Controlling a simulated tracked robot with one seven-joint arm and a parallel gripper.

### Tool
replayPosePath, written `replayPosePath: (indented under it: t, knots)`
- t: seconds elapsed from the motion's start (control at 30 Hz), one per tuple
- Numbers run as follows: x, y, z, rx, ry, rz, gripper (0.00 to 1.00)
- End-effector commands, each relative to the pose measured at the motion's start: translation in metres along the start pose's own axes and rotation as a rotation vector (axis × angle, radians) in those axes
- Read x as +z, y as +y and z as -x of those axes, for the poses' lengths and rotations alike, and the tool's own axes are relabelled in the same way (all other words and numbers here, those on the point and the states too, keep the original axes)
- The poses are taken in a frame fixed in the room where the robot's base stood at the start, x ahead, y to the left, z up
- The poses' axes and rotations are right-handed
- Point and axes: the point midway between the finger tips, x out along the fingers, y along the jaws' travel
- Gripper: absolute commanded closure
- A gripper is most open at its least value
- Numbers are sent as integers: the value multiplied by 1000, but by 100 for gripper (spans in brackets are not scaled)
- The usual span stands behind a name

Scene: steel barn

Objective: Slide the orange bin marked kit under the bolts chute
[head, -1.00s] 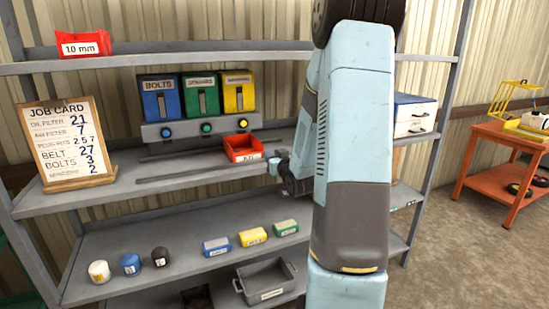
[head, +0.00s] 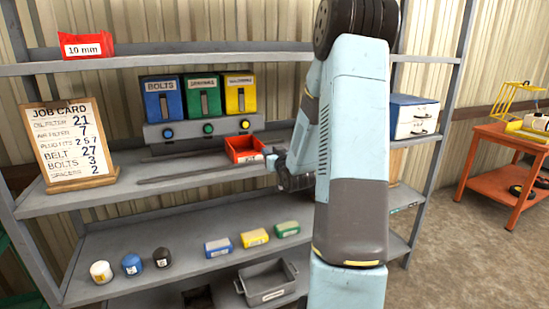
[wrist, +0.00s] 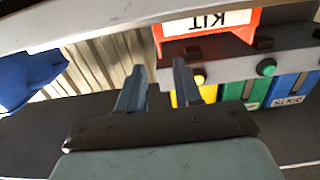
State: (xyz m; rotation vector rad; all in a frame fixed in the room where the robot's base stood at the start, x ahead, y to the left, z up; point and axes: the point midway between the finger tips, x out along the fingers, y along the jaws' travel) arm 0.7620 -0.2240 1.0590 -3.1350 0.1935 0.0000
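The blue bolts chute (head: 161,101) is the leftmost of three in the dispenser and also shows in the wrist view (wrist: 292,90). My gripper (head: 273,160) is at the bin's right side in the head view, partly hidden by my arm. In the wrist view my gripper's fingers (wrist: 160,68) are apart with nothing between them. One finger is close to the bin; I cannot tell whether they touch.
The green chute (head: 202,98) and yellow chute (head: 240,94) stand right of the bolts chute, above a grey button base (head: 185,131). A job card (head: 68,140) stands at the shelf's left. A drawer cabinet (head: 412,117) stands at right. The shelf before the dispenser is largely clear.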

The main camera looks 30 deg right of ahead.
Motion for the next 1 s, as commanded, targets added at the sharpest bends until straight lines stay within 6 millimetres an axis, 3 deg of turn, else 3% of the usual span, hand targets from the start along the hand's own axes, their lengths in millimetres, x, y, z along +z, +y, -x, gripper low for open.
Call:
replayPosePath:
  t: [0.3, 0.5, 0.7, 1.0]
  knots:
    - [0, -1, -52, -1, 1, 0, 66]
    - [0, -1, -76, -2, 1, 1, 66]
    - [0, 0, -87, -1, -1, 1, 66]
    - [0, 0, -88, -1, -1, 1, 66]
